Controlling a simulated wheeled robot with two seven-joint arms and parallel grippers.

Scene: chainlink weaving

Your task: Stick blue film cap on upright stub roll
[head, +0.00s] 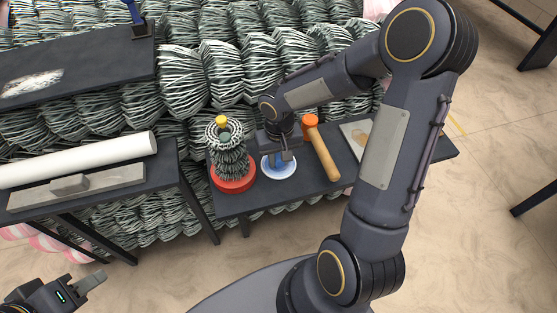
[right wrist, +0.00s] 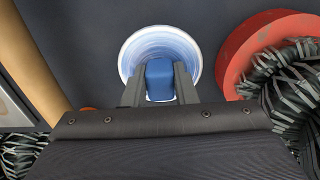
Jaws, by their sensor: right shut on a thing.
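A round disc (head: 279,166) with a white rim and streaky blue face lies on the dark table; it also shows in the right wrist view (right wrist: 160,42). My right gripper (head: 284,155) points down over it, shut on a blue rounded block (right wrist: 160,78). I cannot tell whether block and disc are one piece, the blue film cap. The upright stub roll (head: 231,160) of wire mesh stands left of the disc on a red round base (head: 234,182), with a yellow piece (head: 222,121) on top. My left gripper (head: 92,283) is low at the left, away from the tables.
An orange-headed mallet (head: 323,150) lies right of the disc, with a light board (head: 356,136) beyond. A white roll (head: 80,160) and grey bar (head: 75,190) lie on the left table (head: 165,190). Mesh rolls (head: 210,75) are stacked behind.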

